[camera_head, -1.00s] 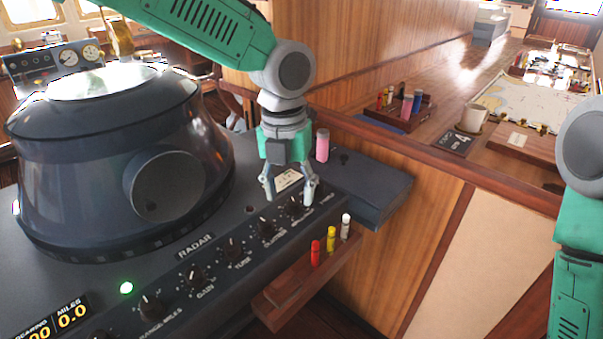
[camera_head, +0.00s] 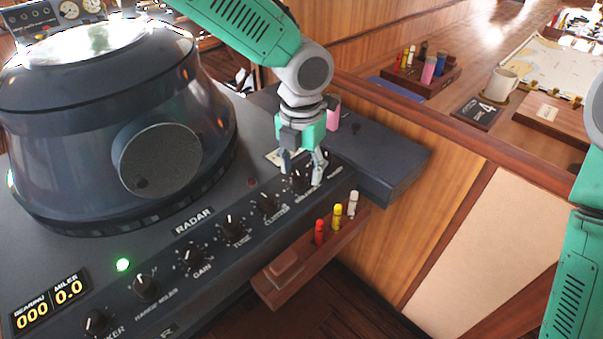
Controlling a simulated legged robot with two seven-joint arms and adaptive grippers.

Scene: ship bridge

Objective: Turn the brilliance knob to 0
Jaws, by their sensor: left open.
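The radar console carries a slanted row of black knobs with white pointer marks. The brilliance knob (camera_head: 298,182) is near the right end of the row, and its label is too small to read clearly. My left gripper (camera_head: 301,169) is open and points down, with one finger on each side of this knob. I cannot tell whether the fingers touch it. The gripper partly hides the knob and its scale, so its setting cannot be read. My right arm (camera_head: 575,240) shows at the right edge; its gripper is out of frame.
The clutter knob (camera_head: 268,204) and tune knob (camera_head: 233,228) sit close to the left. A wooden holder (camera_head: 285,268) with red, yellow and white markers hangs on the console's front edge. A pink cup-like object (camera_head: 333,112) stands behind the gripper.

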